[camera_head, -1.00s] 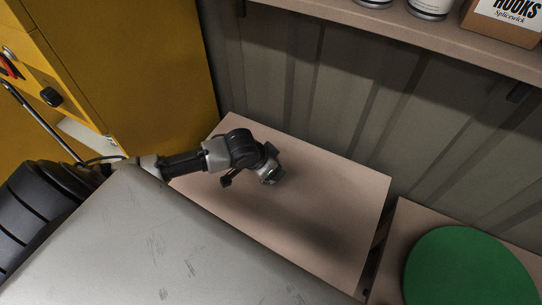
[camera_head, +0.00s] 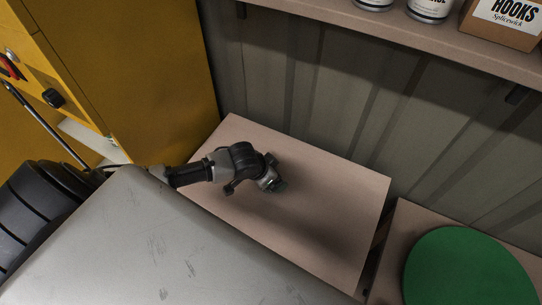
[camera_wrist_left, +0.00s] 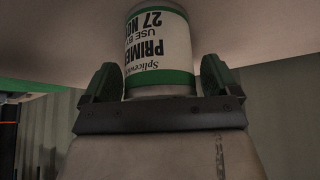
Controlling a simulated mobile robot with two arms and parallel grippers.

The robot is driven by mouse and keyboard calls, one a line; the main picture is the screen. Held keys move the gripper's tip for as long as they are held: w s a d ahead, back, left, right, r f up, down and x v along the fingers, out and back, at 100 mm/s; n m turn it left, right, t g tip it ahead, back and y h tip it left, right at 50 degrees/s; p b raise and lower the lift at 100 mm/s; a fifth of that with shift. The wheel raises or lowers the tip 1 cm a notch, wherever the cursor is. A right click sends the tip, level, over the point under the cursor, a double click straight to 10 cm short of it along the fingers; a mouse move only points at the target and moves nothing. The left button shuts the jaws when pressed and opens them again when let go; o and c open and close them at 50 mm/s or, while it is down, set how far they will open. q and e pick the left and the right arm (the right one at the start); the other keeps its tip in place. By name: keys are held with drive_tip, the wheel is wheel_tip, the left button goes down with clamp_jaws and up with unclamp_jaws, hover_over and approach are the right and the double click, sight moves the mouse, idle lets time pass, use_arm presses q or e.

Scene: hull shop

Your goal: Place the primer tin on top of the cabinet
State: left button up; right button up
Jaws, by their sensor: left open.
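In the left wrist view the primer tin (camera_wrist_left: 158,45) shows its white label with green bands, its lettering upside down. It is between the two dark fingers of my left gripper (camera_wrist_left: 158,84), with gaps on both sides. That gripper is open. In the head view my left gripper (camera_head: 277,185) is low over a flat pinkish-tan top (camera_head: 335,205); I cannot make out the tin there. I cannot tell whether this top belongs to the cabinet. My right gripper is in neither view.
A yellow cabinet (camera_head: 150,70) stands at the left. A shelf (camera_head: 440,45) on the ribbed wall holds cans and a box marked HOOKS (camera_head: 503,22). A green round thing (camera_head: 468,268) lies at the lower right. The tan top around my gripper is clear.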

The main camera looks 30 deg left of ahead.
use_arm(q)
drive_tip(key=shift+r, duration=0.1)
drive_tip(key=shift+s+a+r, duration=0.1)
drive_tip(key=shift+r, duration=0.2)
drive_tip(key=v, duration=1.1)
drive_tip(key=shift+r, duration=0.2)
drive_tip(key=shift+s, duration=0.1)
